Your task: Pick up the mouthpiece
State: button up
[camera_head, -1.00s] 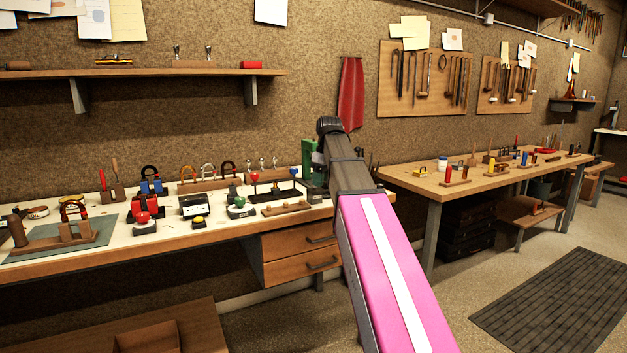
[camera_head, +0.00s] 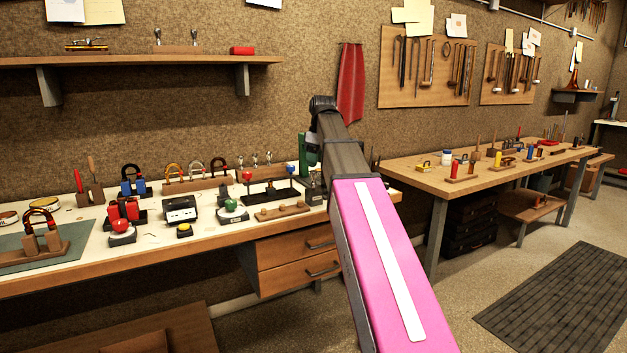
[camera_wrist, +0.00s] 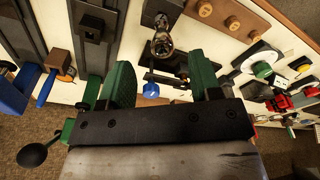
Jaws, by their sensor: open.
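In the wrist view, a shiny silver piece that looks like the mouthpiece (camera_wrist: 161,43) stands in a dark holder just beyond the fingertips, roughly midway between them. My gripper (camera_wrist: 160,78) is open, with its two green fingers apart and nothing held between them. In the head view, a green part of my gripper (camera_head: 304,152) shows over the right end of the workbench (camera_head: 215,243).
A blue knob (camera_wrist: 151,90) lies between the fingers in the wrist view. A wooden peg strip (camera_head: 283,211) and a green-topped device (camera_head: 232,209) sit nearby on the bench. A rack with several silver pieces (camera_head: 256,161) stands behind. A second table (camera_head: 420,176) is at right.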

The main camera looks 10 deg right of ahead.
aim_at(313, 179)
jog(key=shift+w+a+f, duration=0.1)
jog(key=shift+a+f, duration=0.1)
jog(key=shift+f, duration=0.9)
jog(key=shift+w+a+f, duration=0.1)
jog(key=shift+a+f, duration=0.05)
jog(key=shift+f, duration=1)
jog(key=shift+w+a+f, duration=0.1)
jog(key=shift+a+f, duration=0.1)
jog(key=shift+f, duration=0.9)
grip_shut()
jog(key=shift+r, duration=0.1)
jog(key=shift+r, duration=0.45)
jog(key=r, duration=0.3)
jog(key=shift+s+a+r, duration=0.1)
jog(key=shift+a+r, duration=0.15)
jog(key=s+a+r, duration=0.3)
jog(key=a+r, duration=0.3)
jog(key=a, duration=0.4)
jog(key=shift+s+a+r, duration=0.25)
jog(key=shift+s, duration=0.15)
jog(key=shift+r, duration=0.1)
